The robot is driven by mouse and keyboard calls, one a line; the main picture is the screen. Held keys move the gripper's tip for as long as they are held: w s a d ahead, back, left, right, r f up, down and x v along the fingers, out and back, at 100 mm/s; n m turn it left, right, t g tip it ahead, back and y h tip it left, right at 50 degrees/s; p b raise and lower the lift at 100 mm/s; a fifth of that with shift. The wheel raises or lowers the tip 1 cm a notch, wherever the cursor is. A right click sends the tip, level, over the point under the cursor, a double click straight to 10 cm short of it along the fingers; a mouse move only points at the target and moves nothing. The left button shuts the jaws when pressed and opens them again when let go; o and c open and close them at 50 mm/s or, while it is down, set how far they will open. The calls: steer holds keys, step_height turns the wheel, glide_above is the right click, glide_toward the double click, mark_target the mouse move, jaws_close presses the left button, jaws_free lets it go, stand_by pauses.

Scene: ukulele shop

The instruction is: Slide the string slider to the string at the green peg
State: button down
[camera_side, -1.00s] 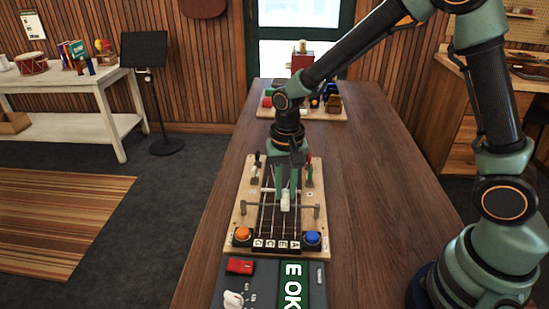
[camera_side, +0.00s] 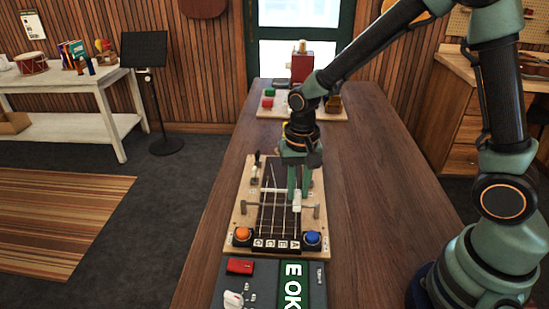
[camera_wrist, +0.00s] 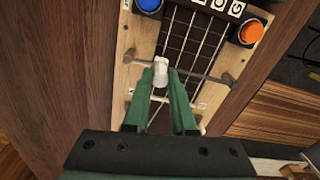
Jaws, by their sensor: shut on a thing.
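The white string slider (camera_side: 297,201) sits on the thin cross rail (camera_side: 263,205) over the dark fretboard (camera_side: 270,228). It is near the fretboard's right edge, around the rightmost string, the one at the A label (camera_side: 294,245). My gripper (camera_side: 298,194) is shut on it, with green fingers on either side. In the wrist view the slider (camera_wrist: 160,73) shows between the fingertips, near the blue-button side. Exactly how it lines up with the string is hard to tell. The green peg is hidden behind my gripper in the side view.
An orange button (camera_side: 242,234) and a blue button (camera_side: 312,238) flank the fretboard's near end. Black and white pegs stand on the board's left side. A grey panel (camera_side: 262,290) lies in front. The table (camera_side: 370,180) is clear to the right.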

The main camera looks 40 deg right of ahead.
mark_target(300, 191)
steer(key=c, duration=0.7)
jaws_free()
steer(key=shift+s+d, duration=0.1)
steer(key=shift+c, duration=0.2)
step_height(300, 191, up, 12)
steer(key=shift+r, duration=0.1)
steer(key=s+d+r+n+t, duration=0.5)
steer(key=s+n, duration=0.2)
steer(key=s, duration=0.1)
steer(key=shift+d+t, duration=0.2)
steer(key=shift+t, duration=0.1)
